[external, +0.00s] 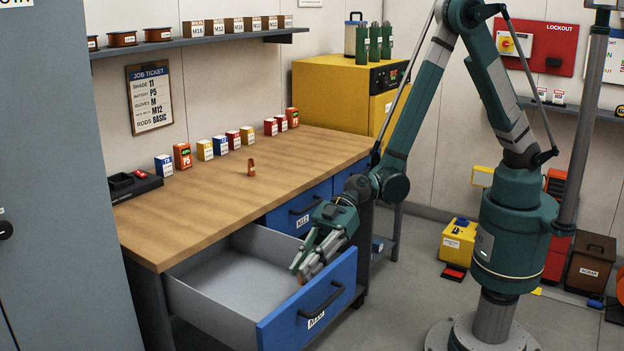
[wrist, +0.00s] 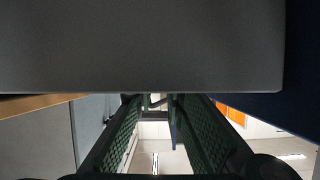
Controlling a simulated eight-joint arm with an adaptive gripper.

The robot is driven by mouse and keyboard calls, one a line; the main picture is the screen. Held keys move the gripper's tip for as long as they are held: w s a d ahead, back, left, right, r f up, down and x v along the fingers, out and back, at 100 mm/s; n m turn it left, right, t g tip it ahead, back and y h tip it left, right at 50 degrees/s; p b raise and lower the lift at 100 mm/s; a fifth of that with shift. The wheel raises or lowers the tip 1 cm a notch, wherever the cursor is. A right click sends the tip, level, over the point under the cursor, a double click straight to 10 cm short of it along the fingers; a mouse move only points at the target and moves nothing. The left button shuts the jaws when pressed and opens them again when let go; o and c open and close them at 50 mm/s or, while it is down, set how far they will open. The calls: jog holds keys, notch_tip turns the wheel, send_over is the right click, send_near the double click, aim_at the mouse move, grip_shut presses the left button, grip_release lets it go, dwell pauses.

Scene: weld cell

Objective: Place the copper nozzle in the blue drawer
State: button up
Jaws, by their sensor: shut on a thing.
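A small copper-coloured piece that looks like the copper nozzle (external: 251,168) stands upright on the wooden bench top. The blue drawer (external: 268,333) below it is pulled open, showing a bare pale grey inside and a dark handle on its front. My gripper (external: 301,273) points down at the drawer, close to the inner side of its front panel. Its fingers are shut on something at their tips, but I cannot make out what. An orange-brown spot shows there. The wrist view shows the textured fingers (wrist: 155,130) partly apart, with a large grey surface across the top.
On the bench (external: 190,215), a row of small boxes (external: 205,150) stands along the wall and a black tray (external: 135,183) lies at the left. A closed blue drawer (external: 300,210) sits above the open one. The bench's front middle is clear.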

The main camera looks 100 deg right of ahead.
jog(key=shift+f, duration=0.55)
jog(key=shift+s+f+b, duration=0.1)
jog(key=shift+f+b, duration=0.45)
jog(key=shift+b, duration=0.1)
jog(key=o, duration=0.9)
jog(key=shift+c, duration=0.2)
jog(key=shift+f, duration=0.1)
jog(key=shift+r+p, duration=0.45)
jog(key=shift+p, duration=0.05)
jog(key=p+v, duration=0.2)
jog(key=v, duration=1)
jog(key=shift+r, duration=0.2)
jog(key=shift+r, duration=0.1)
